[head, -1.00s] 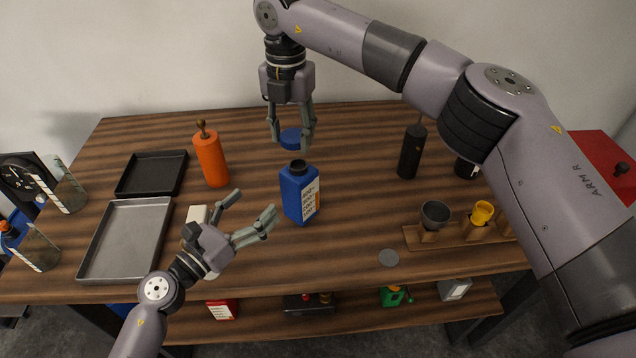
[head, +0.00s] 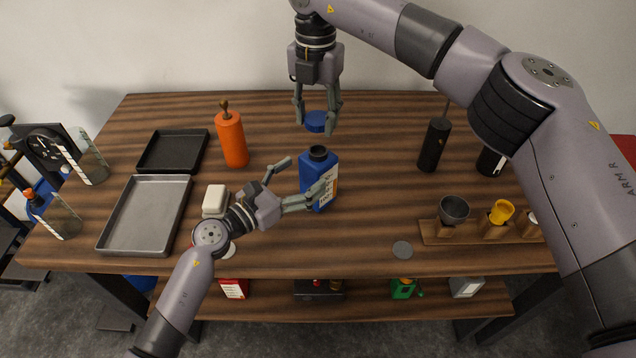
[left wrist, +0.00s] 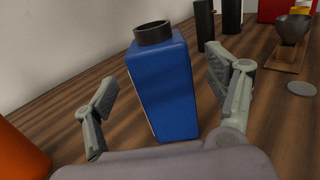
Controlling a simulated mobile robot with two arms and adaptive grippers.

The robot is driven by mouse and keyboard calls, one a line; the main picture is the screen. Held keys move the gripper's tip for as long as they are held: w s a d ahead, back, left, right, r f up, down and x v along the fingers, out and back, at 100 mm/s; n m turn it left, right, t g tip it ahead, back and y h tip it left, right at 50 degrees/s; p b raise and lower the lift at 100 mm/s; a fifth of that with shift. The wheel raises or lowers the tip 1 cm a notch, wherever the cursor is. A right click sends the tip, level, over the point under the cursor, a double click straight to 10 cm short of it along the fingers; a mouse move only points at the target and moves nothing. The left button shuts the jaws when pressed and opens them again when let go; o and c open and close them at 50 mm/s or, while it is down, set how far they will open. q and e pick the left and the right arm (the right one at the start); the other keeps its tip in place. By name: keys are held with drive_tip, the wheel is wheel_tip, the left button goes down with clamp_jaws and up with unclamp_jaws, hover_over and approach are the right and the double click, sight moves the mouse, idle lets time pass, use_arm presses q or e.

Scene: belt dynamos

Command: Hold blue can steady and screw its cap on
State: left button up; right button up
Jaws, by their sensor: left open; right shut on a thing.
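The blue can (head: 312,170) stands upright on the wooden table, with a dark open neck on top and a pale label on its right side. The blue cap (head: 317,121) is between the fingers of my right gripper (head: 317,117), above and behind the can, apart from its neck. My right gripper is shut on the cap. My left gripper (head: 297,183) is open, low beside the can. In the left wrist view the can (left wrist: 163,88) stands between and beyond the two open fingers (left wrist: 168,90), with gaps on both sides.
A black grinder-like bottle (head: 433,146) and a wooden rack (head: 436,238) of cups are at the right. A grey disc (head: 402,249) lies near the front edge.

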use_arm(q)
drive_tip(key=shift+x, duration=2.75)
drive_tip(key=c, duration=1.8)
drive_tip(key=shift+o, duration=0.2)
use_arm(e)
hover_over(317, 153)
drive_tip(key=shift+f, duration=2.5)
